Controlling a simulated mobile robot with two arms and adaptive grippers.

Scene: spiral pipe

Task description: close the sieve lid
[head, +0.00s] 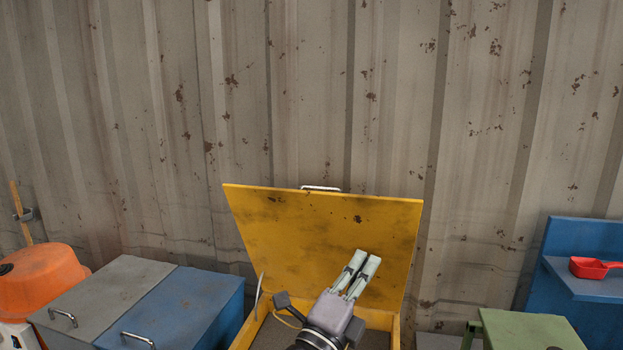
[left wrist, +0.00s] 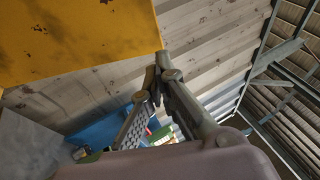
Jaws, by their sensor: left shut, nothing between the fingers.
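The yellow sieve lid (head: 322,230) stands open and upright, leaning slightly back, with a white handle (head: 320,188) on its top edge. It is hinged to the yellow sieve box (head: 378,318), which is partly seen at the bottom of the head view. My left gripper (head: 368,258) is shut and empty, in front of the lid's inner face in the head view. I cannot tell whether it touches the lid. In the left wrist view the lid (left wrist: 80,40) fills the upper left, and the gripper's fingers (left wrist: 160,65) are beside its corner. My right gripper is not in view.
A grey box lid (head: 105,290) and a blue box lid (head: 180,305) lie left of the sieve, with an orange machine (head: 42,280) farther left. A green table (head: 530,332) and a blue shelf with a red scoop (head: 592,267) stand right. A corrugated wall (head: 320,100) is behind.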

